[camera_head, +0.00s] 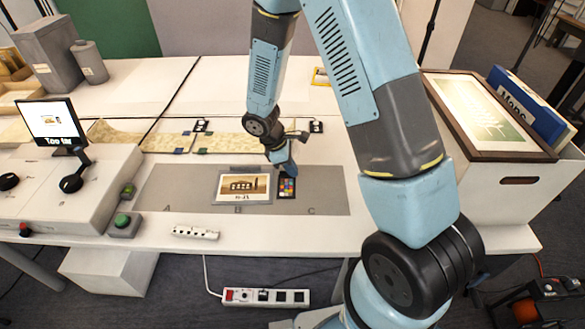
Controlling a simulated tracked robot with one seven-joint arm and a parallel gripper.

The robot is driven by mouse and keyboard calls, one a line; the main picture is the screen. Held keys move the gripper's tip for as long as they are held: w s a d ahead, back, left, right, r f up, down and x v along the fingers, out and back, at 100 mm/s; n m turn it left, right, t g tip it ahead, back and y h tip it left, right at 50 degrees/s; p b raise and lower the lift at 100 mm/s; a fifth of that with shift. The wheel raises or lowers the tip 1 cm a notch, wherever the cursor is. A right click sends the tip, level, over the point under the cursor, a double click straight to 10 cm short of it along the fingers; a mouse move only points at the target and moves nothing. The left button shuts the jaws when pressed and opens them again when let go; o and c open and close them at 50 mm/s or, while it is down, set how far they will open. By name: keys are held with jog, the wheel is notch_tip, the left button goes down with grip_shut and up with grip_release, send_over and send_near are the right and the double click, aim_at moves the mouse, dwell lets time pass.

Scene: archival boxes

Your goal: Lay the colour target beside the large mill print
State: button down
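A sepia print of a building (243,187) lies at area B of the grey mat (165,188); a label sits under its picture. The dark colour target (287,188) with coloured patches lies close to its right side, between B and C. My gripper (285,172) points down at the target's top edge and partly covers it. Whether its fingers are open, or touch the target, is too small to tell. A larger framed greenish print (485,110) lies on a white box at right; its subject is faint, and I cannot tell which print is the mill.
A monitor (50,122) at left reads "Too far". A green button box (124,224) and a white strip (194,232) lie near the front edge. Patterned strips (225,143) with small clips lie behind the mat. The white box (510,190) limits room at right.

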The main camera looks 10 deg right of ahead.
jog(key=shift+f, duration=0.1)
jog(key=c, duration=1.4)
grip_release()
jog(key=shift+o, duration=0.2)
jog(key=s+v, duration=0.1)
jog(key=v, duration=1.1)
jog(key=s+d+r+m+t+y, duration=0.1)
jog(key=d+r+m, duration=0.4)
jog(key=r, duration=0.6)
jog(key=s+d+r+m+t+y, duration=0.1)
jog(key=s+d+r+m+t, duration=0.1)
jog(key=s+d+r+m, duration=0.3)
jog(key=s+d+r+m+t+y, duration=0.2)
jog(key=s+d+r+m, duration=0.3)
jog(key=s+r, duration=0.7)
jog(key=shift+s+d+r+m+t, duration=0.4)
jog(key=shift+s+d+t, duration=0.3)
jog(key=shift+s+d, duration=0.15)
